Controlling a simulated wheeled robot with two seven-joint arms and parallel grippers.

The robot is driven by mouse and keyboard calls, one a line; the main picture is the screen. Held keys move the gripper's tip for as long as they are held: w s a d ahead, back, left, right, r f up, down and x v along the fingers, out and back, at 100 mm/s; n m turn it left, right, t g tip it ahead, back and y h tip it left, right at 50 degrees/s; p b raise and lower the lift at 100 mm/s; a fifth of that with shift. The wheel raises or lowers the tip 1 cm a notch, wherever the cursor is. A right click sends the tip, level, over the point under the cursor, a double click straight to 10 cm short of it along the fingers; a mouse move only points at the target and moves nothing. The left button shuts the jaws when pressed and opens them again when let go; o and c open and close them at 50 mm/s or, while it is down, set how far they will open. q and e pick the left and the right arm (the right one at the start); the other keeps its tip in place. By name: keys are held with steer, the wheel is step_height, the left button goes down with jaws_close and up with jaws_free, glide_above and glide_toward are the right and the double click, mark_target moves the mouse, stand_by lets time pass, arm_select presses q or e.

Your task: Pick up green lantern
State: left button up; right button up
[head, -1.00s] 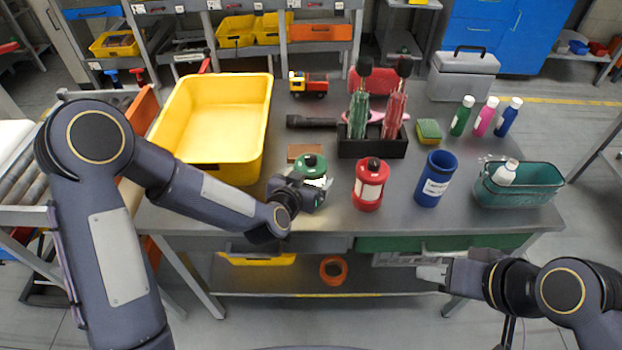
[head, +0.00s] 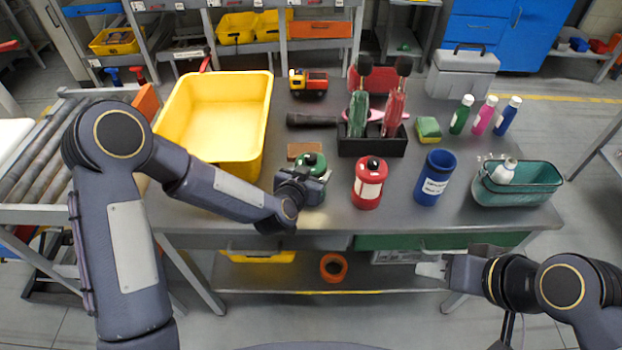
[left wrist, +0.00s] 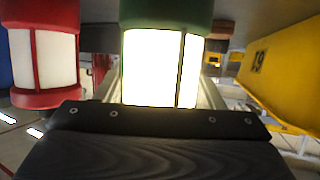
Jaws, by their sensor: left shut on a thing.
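The green lantern (head: 313,163) stands on the grey table, partly hidden behind my left gripper (head: 308,186) in the head view. In the left wrist view the lantern (left wrist: 158,62) fills the middle, with its pale lit panels between green bands. My left gripper is shut on the lantern around its middle. My right gripper (head: 432,269) is at the lower right in front of the table, away from the lantern. Whether its fingers are apart is too small to tell.
A red lantern (head: 368,184) stands close to the right of the green one, and a blue canister (head: 433,178) beyond it. A yellow bin (head: 256,128) is at the left, a brown block (head: 299,150) just behind. A teal basket (head: 519,191) is at the right.

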mark_target(309, 165)
arm_select(q)
steer(key=shift+r, duration=0.1)
steer(key=shift+w+r, duration=0.1)
steer(key=shift+r, duration=0.35)
step_height(309, 165, up, 3)
steer(key=shift+f, duration=0.15)
steer(key=s+r, duration=0.9)
steer(key=s, duration=0.5)
steer(key=shift+r, duration=0.15)
